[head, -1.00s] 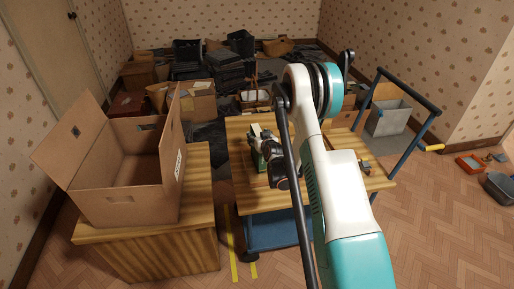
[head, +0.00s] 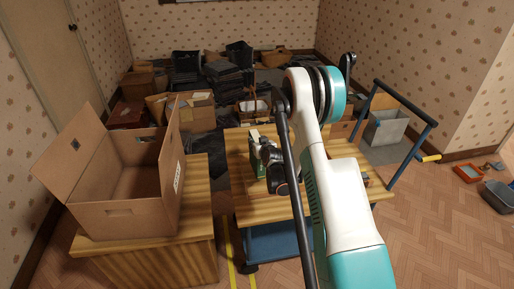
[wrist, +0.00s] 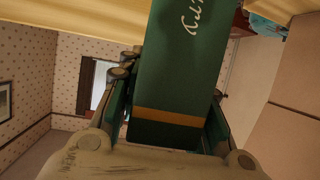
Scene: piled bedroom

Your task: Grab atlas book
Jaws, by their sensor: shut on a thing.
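The atlas book is a dark green, thick volume with an orange band and white script, filling the middle of the wrist view (wrist: 178,75). In the head view it is a small green shape (head: 257,142) above the wooden top of the cart (head: 268,208). My gripper (head: 262,148) is shut on the book, with one finger on each side of it in the wrist view (wrist: 168,110). The book appears held above the cart top; its lower edge is partly hidden by my gripper in the head view.
An open cardboard box (head: 120,218) stands on a wooden cabinet (head: 150,262) at the left, with a narrow gap between cabinet and cart. Dark piled things (head: 222,75) fill the back.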

